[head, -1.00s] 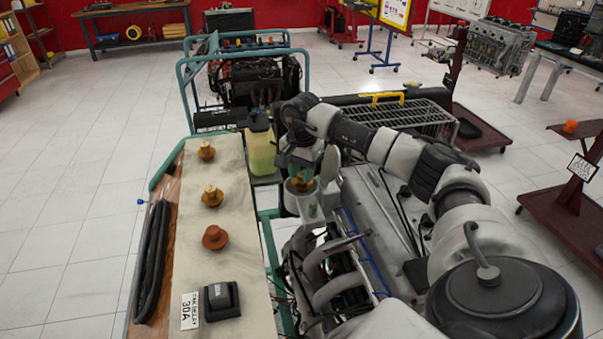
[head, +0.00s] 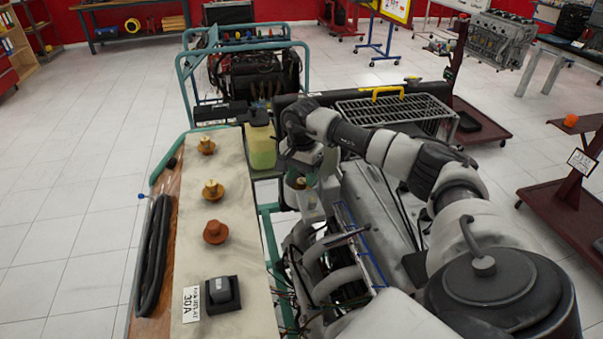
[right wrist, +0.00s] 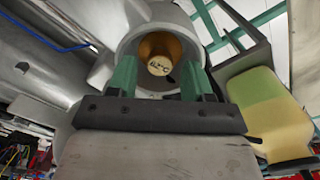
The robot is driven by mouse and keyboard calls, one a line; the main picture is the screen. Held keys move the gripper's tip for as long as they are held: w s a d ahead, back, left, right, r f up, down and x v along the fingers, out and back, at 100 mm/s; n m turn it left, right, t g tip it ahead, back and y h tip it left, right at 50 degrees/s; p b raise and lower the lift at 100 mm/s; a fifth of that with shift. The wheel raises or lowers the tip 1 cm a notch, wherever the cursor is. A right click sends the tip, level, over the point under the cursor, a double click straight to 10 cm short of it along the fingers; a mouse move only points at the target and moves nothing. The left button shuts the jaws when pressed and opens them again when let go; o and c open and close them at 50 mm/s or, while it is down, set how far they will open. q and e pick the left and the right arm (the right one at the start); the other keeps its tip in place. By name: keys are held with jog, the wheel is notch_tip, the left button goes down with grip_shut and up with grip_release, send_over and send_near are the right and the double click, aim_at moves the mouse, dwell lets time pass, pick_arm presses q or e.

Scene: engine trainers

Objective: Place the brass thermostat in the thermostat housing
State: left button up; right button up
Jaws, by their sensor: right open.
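My right gripper (head: 300,168) points down over the grey thermostat housing (head: 311,204) on the engine. In the right wrist view its green fingers (right wrist: 156,80) are apart, one on each side of the brass thermostat (right wrist: 158,62). The thermostat is inside the round mouth of the housing (right wrist: 128,48), its stamped end towards the camera. Its lower part is hidden, so I cannot tell how deep it sits. In the head view the thermostat is mostly hidden by the gripper. My left gripper is not in view.
A yellow-green bottle (head: 261,146) stands close beside the gripper. Hoses and wires lie below the housing.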

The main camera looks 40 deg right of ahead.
aim_at(301, 181)
jog(key=shift+w+r, duration=0.1)
jog(key=shift+r, duration=0.3)
notch_tip(301, 181, up, 12)
jog(key=b, duration=0.2)
jog(key=shift+f+b, duration=0.15)
jog(key=shift+b, duration=0.15)
